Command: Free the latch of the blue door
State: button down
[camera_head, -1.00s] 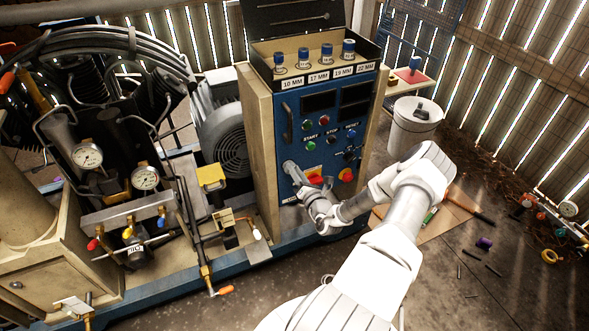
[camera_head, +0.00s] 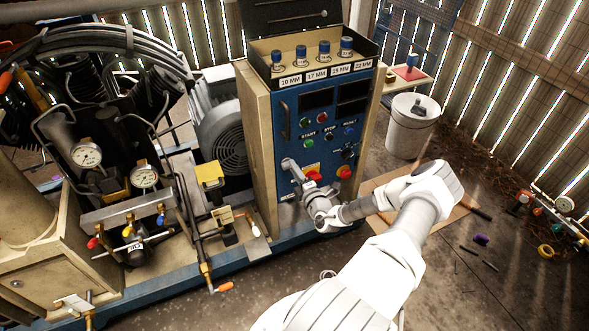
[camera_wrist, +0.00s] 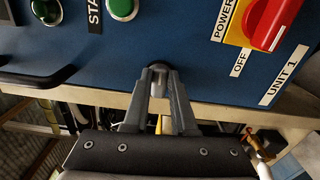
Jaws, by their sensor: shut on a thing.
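The blue door (camera_head: 299,152) is the front panel of the control box and looks closed. It also fills the top of the wrist view (camera_wrist: 110,62). My gripper (camera_head: 288,164) is at the door's left edge, below its dark bar handle (camera_head: 286,121). In the wrist view my gripper (camera_wrist: 160,78) points at the panel, with its two grey fingers shut on the latch (camera_wrist: 158,69), a small dark round piece near the door's edge. The fingers cover most of the latch, so its turn angle cannot be told. In the head view my gripper hides it.
A red and yellow power switch (camera_wrist: 262,22) and a green start button (camera_wrist: 122,8) are near the fingers. Labelled sockets (camera_head: 324,52) stand on top of the box. Gauges and pipes (camera_head: 143,176) are at left. A white bucket (camera_head: 410,128) stands at right.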

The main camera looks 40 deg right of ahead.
jog(key=shift+a+m, duration=0.1)
jog(key=shift+m, duration=0.3)
jog(key=c, duration=0.7)
grip_release()
jog(key=p+v, duration=0.1)
jog(key=v, duration=1.6)
jog(key=shift+s+f, duration=0.1)
jog(key=shift+s, duration=0.1)
